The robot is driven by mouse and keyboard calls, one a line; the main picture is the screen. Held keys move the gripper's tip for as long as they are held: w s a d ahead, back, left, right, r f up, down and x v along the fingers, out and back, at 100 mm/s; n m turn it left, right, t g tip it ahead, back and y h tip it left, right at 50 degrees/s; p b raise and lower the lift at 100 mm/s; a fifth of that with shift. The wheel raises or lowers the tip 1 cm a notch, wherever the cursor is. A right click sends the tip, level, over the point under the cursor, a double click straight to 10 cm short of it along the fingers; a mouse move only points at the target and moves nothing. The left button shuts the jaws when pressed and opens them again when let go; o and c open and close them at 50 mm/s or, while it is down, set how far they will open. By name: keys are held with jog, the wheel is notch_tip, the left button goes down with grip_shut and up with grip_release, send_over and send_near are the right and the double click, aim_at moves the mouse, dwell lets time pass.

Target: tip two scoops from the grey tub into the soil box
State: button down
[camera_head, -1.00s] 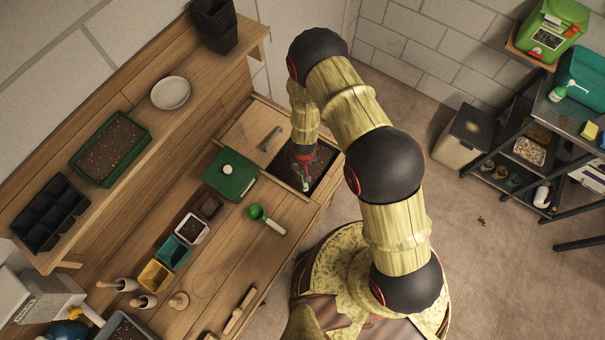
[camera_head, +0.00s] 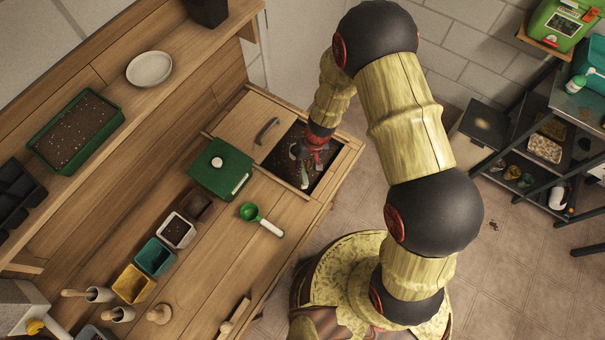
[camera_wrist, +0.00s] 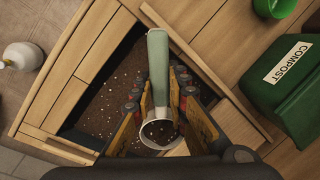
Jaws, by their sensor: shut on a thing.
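My gripper (camera_head: 312,152) is over the soil box (camera_head: 338,168), a soil-filled opening set into the far end of the bench. It is shut on a scoop (camera_head: 304,178) with a pale green handle. In the wrist view, the handle (camera_wrist: 158,70) runs up between the fingers (camera_wrist: 158,100). The scoop's whitish cup (camera_wrist: 159,134) has dark, speckled soil in it. How high the cup is above the soil in the box, I cannot tell.
A green lidded compost tub (camera_head: 220,172) stands beside the soil box. A green scoop with a white handle (camera_head: 262,218) lies on the bench. Small pots, including a yellow one (camera_head: 134,284), line the bench. A shelf (camera_head: 110,150) runs behind.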

jog(key=y+b, duration=0.2)
jog(key=b, duration=0.1)
jog(key=shift+w+d+g, duration=0.15)
jog(key=shift+g, duration=0.15)
jog(key=shift+r+g+y+b, duration=0.4)
jog(key=shift+y+b, duration=0.2)
jog(key=shift+y, duration=0.5)
jog(key=shift+w+d+m+y+b, duration=0.15)
jog(key=shift+m+y+b, duration=0.15)
jog(key=shift+y+b, duration=0.25)
jog(key=y+b, duration=0.1)
jog(key=b, duration=0.1)
jog(key=y+b, duration=0.1)
jog(key=shift+w+d+r+m+g+y+b, duration=0.1)
jog(key=shift+d+m+g+y+b, duration=0.1)
jog(key=shift+m+g+y+b, duration=0.15)
jog(key=shift+w+d+r+m+y+b, duration=0.2)
jog(key=shift+r+m+y+b, duration=0.2)
jog(key=shift+y+b, duration=0.7)
jog(key=shift+w+d+r+m+y+b, duration=0.15)
jog(key=shift+d+r+m+y+b, duration=0.15)
jog(key=shift+y+b, duration=0.75)
jog(key=shift+a, duration=0.15)
